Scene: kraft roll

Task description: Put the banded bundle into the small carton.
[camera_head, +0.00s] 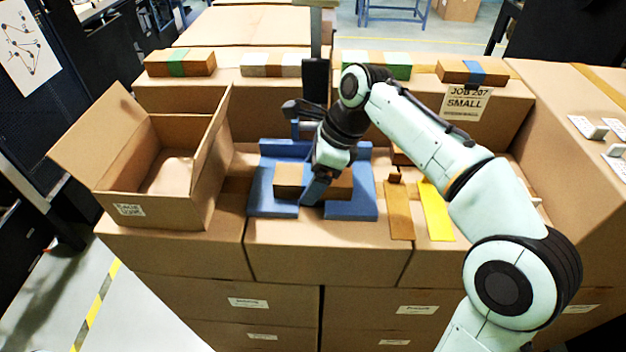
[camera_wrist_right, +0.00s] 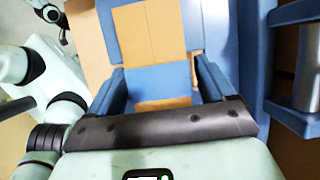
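The banded bundle is a brown block (camera_head: 288,180) with a blue band (camera_wrist_right: 160,82), lying across the blue cradle (camera_head: 262,195) in the middle of the work surface. My right gripper (camera_head: 316,188) reaches down over the middle of the block. In the right wrist view its fingers (camera_wrist_right: 160,78) stand on either side of the banded part; whether they press on it is unclear. The finger hides part of the bundle in the head view. The small carton (camera_head: 158,208) stands open at left, flaps up, with pale brown material (camera_head: 172,176) inside. My left gripper is not in view.
Several banded blocks lie on the boxes behind, with green (camera_head: 180,63), pale and blue bands (camera_head: 473,72). A sign (camera_head: 465,102) reads JOB 207 SMALL. A brown strip (camera_head: 398,210) and a yellow strip (camera_head: 435,212) lie right of the cradle. A dark post (camera_head: 315,80) rises behind it.

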